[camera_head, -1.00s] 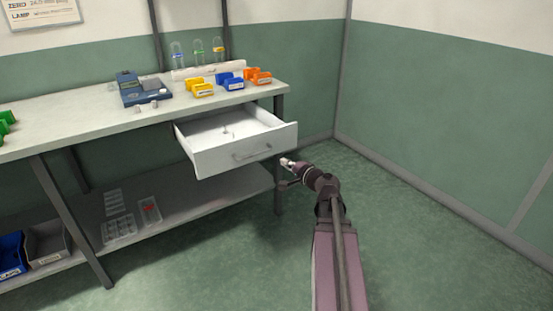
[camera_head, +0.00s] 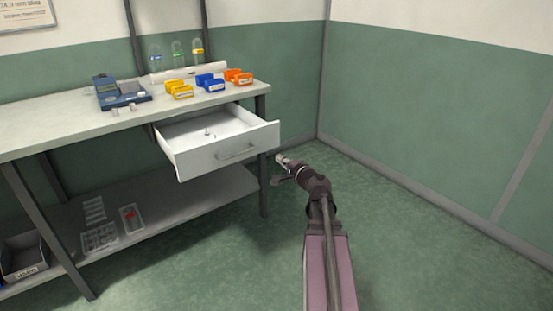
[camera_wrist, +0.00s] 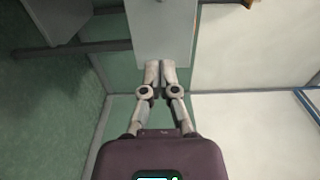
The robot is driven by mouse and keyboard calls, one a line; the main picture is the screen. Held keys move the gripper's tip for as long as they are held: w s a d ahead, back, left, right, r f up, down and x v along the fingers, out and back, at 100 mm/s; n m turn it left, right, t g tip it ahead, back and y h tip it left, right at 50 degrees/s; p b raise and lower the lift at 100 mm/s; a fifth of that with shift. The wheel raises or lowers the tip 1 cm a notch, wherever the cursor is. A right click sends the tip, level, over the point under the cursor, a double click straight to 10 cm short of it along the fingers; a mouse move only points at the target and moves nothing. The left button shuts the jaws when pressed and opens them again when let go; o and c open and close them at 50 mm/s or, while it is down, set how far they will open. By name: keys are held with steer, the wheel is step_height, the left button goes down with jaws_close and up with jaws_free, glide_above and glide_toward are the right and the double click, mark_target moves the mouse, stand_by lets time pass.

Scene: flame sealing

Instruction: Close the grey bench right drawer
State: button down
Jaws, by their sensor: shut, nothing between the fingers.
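The grey bench's right drawer (camera_head: 218,150) is pulled open under the right end of the worktop. My gripper (camera_head: 281,159) is just right of the drawer front in the head view. In the wrist view my gripper (camera_wrist: 160,66) is shut and empty, its fingertips overlapping the pale drawer front (camera_wrist: 164,35). I cannot tell whether the fingertips touch it.
The bench top (camera_head: 50,127) carries a blue device (camera_head: 120,93) and yellow (camera_head: 180,90), blue (camera_head: 210,83) and orange (camera_head: 238,77) bins. A bench leg (camera_head: 263,190) stands behind my gripper. The lower shelf (camera_head: 165,215) holds clear trays. Floor to the right is free.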

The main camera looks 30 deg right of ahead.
mark_target(257, 142)
steer(key=w, duration=1.2)
steer(key=shift+w+a, duration=0.2)
steer(key=shift+w, duration=0.2)
steer(key=shift+a, duration=0.4)
steer(key=shift+w+d, duration=0.15)
steer(key=shift+d, duration=0.2)
steer(key=shift+w, duration=0.25)
steer(key=w, duration=2)
steer(key=w+a, duration=0.1)
steer(key=w, duration=0.9)
steer(key=shift+w, duration=0.15)
steer(key=shift+w+r, duration=0.1)
steer(key=shift+w, duration=0.2)
